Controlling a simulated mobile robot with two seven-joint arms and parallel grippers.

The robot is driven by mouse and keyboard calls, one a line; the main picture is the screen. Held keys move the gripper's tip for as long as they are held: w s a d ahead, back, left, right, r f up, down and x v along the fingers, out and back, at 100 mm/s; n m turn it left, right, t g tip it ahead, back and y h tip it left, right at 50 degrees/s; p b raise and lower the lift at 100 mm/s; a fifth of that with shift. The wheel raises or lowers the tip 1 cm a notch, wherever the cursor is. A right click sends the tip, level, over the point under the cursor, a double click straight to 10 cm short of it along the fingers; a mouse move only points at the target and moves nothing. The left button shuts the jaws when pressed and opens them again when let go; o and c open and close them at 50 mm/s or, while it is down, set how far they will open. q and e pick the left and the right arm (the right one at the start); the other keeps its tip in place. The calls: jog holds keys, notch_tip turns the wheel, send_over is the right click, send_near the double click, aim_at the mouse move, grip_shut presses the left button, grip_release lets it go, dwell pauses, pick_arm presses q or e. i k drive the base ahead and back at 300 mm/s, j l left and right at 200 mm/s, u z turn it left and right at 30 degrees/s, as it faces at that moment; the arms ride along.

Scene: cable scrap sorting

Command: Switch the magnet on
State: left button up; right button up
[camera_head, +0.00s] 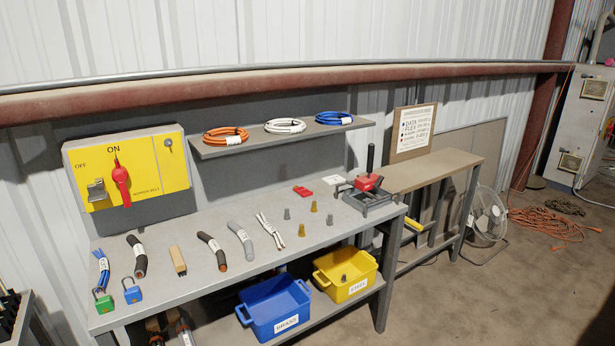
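A yellow switch box (127,169) is mounted upright at the back left, above the workbench. Its face carries the words OFF at the left and ON at the top middle. A red switch handle (121,183) stands roughly upright below the ON label, with its narrow tip towards that label. A grey metal fitting (97,191) sits below the OFF label, left of the handle. A small round key lock (168,143) is at the upper right of the box. No magnet can be made out for sure. Neither of my grippers is in view.
Cable pieces, a green padlock (103,301) and a blue padlock (132,291) lie on the grey workbench (190,285). A blue bin (274,307) and yellow bin (345,275) sit below. A shelf (345,125) holds coiled cables.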

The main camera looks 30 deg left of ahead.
aim_at(377, 183)
jog(key=u, duration=0.55)
jog(key=i+l, duration=0.15)
jog(key=i, duration=0.35)
jog(key=i+l, duration=0.1)
jog(key=i, duration=0.4)
